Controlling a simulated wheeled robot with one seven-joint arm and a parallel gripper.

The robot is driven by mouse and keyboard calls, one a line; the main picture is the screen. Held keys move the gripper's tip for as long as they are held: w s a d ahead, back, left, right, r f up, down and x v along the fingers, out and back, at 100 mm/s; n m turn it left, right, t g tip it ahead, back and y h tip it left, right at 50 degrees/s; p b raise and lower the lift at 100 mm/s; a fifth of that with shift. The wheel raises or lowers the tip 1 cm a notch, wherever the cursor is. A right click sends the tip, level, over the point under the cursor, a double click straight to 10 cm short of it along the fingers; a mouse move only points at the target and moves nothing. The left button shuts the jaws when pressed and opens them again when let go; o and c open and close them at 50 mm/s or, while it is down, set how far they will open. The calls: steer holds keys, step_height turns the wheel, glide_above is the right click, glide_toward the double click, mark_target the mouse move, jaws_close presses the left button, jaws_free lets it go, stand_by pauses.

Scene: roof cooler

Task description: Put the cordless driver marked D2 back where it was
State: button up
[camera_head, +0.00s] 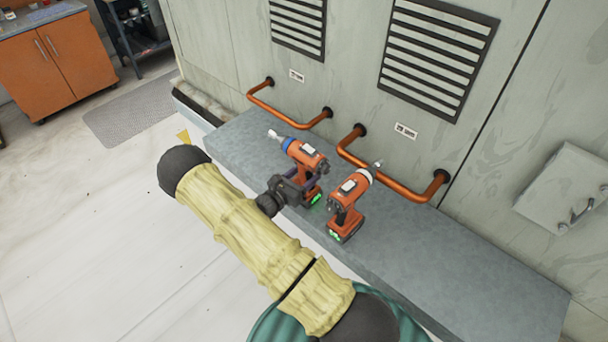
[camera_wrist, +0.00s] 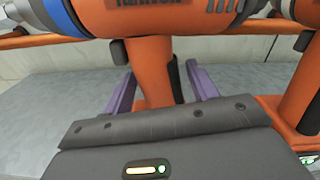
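Two orange cordless drivers stand upright on the grey bench (camera_head: 450,265). The left driver (camera_head: 306,154) has a blue collar; its handle (camera_wrist: 157,70) fills the middle of the wrist view. The right driver (camera_head: 352,190) has a pale collar and partly shows at the right edge of the wrist view (camera_wrist: 300,92). No D2 mark is readable on either. My gripper (camera_head: 294,186) is at the left driver's handle. Its purple fingers stand on both sides of the handle, with narrow gaps showing, so it looks open around it.
Copper-coloured pipe rails (camera_head: 290,118) (camera_head: 390,181) run along the wall behind the drivers. Small wall labels (camera_head: 297,76) (camera_head: 405,131) sit above them, below the louvred vents (camera_head: 438,55). The bench is clear to the right. A grey wall box (camera_head: 568,190) is at far right.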

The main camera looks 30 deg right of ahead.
steer(key=shift+d, duration=0.1)
steer(key=shift+s+r, duration=0.1)
steer(key=shift+r, duration=0.05)
steer(key=shift+s+a, duration=0.15)
steer(key=shift+a, duration=0.15)
steer(key=b+v, duration=0.4)
steer(key=v, duration=0.7)
steer(key=shift+a+b, duration=0.25)
steer(key=shift+b, duration=0.05)
